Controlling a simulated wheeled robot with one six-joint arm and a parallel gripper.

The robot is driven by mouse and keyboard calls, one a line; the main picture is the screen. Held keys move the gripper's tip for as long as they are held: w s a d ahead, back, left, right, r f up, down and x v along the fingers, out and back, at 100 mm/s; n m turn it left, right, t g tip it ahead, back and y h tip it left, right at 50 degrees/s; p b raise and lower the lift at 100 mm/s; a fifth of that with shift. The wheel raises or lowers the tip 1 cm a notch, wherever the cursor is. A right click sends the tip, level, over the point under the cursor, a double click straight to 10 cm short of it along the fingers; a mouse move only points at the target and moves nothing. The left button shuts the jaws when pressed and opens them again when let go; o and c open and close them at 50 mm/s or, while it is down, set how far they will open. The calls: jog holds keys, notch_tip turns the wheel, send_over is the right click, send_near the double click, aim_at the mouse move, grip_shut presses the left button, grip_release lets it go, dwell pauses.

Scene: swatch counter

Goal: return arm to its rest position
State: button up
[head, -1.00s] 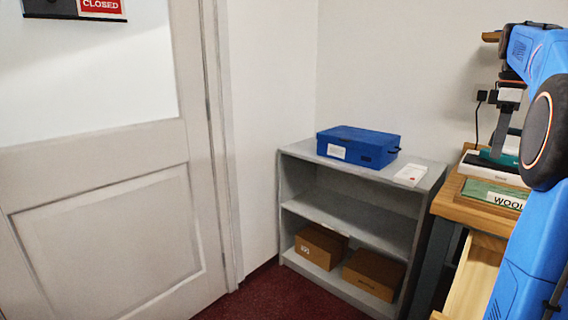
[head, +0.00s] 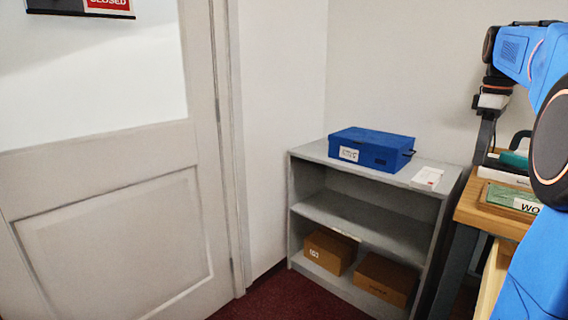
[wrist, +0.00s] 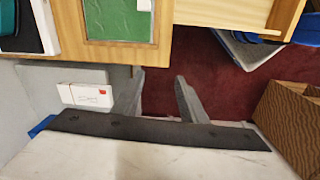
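My arm, blue with a dark wrist, is at the right of the head view, folded over the counter's end. My gripper (wrist: 162,88) shows in the wrist view as two grey fingers with a clear gap and nothing between them. In the head view the dark wrist end hangs down in front of the pale wall, above the counter's left edge; its fingertips are hard to make out there. It looks down on the counter edge, the red carpet and the grey shelf top.
A wooden counter (head: 468,212) bears a green swatch book (head: 512,199). A grey shelf unit (head: 300,215) holds a blue case (head: 372,150), a white box (head: 427,178) and two brown boxes below. A pale door (head: 125,225) stands left. Red carpet (head: 280,300) is clear in front.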

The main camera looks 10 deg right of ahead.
jog(key=s+a+f+m+t, duration=0.1)
jog(key=s+a+f, duration=0.1)
jog(key=a, duration=0.4)
jog(key=s+a+f+m, duration=0.1)
jog(key=s+a+f, duration=0.1)
jog(key=a, duration=0.4)
jog(key=s+a+f+m+t, duration=0.1)
jog(key=s+a+f+m, duration=0.1)
jog(key=s+a+f, duration=0.6)
jog(key=s+a+f+m+t, duration=0.2)
jog(key=s+a+f, duration=0.7)
jog(key=f, duration=0.6)
jog(key=shift+a+m, duration=0.6)
jog(key=shift+a, duration=0.1)
